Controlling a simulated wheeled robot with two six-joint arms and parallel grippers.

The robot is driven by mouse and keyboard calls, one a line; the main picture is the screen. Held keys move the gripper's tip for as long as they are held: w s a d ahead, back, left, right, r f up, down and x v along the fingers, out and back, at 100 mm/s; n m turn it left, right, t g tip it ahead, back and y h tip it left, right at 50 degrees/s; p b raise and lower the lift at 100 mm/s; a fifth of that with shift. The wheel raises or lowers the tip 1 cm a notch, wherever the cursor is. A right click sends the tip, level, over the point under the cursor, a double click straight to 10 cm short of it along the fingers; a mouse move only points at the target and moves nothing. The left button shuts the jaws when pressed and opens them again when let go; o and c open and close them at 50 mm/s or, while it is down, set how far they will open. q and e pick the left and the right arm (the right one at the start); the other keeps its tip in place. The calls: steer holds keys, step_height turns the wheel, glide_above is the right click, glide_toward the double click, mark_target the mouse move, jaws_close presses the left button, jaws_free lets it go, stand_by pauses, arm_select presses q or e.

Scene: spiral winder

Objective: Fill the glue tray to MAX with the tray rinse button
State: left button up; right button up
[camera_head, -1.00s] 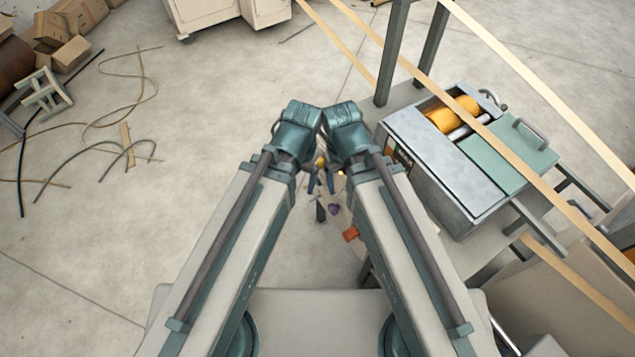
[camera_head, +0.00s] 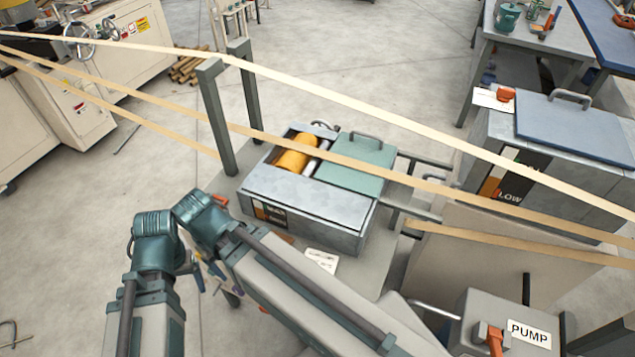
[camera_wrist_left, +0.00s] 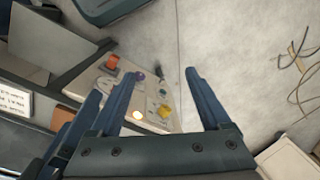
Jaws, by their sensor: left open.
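The glue tray (camera_head: 310,207) is a grey metal box with a yellow roller and a partly covering green lid, right of my arms in the head view. A level gauge strip (camera_head: 268,214) is on its front; its level is too small to read. In the left wrist view a tilted control panel (camera_wrist_left: 112,88) carries a red knob (camera_wrist_left: 112,62), a purple knob (camera_wrist_left: 140,76), a yellow button (camera_wrist_left: 164,110) and a pale lit button (camera_wrist_left: 138,115). Their labels are unreadable. My left gripper (camera_wrist_left: 165,95) is open and empty above the panel.
Pale paper strips (camera_head: 345,160) run across above the tray. A pump box (camera_head: 510,325) and a larger glue tank (camera_head: 545,150) marked LOW are at the right.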

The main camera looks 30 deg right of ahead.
arm_select(q)
jaws_close()
stand_by(0.5)
stand_by(1.3)
